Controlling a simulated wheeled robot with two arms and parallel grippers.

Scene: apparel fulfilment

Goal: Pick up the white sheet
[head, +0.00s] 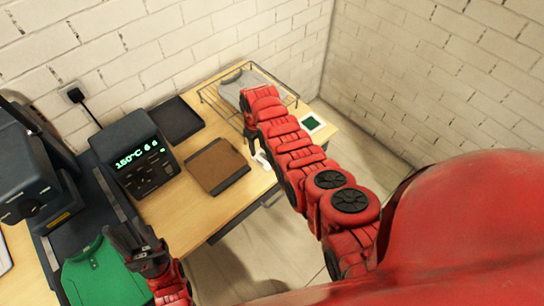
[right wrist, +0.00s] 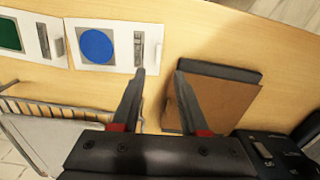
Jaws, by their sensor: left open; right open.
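Two white sheets lie side by side on the wooden table in the right wrist view. One bears a blue circle on a grey square (right wrist: 120,45); the other has a dark green patch (right wrist: 30,40) and is cut by the frame's left edge. The green-patch sheet (head: 312,122) shows right of my arm in the head view; the other sheet (head: 262,160) is mostly hidden there. My right gripper (right wrist: 160,72) is open and empty, its fingertips near the blue-circle sheet's lower right corner. My left gripper (head: 135,245) is open beside the green shirt (head: 95,275).
A wire basket (head: 205,95) with grey cloth stands at the back.

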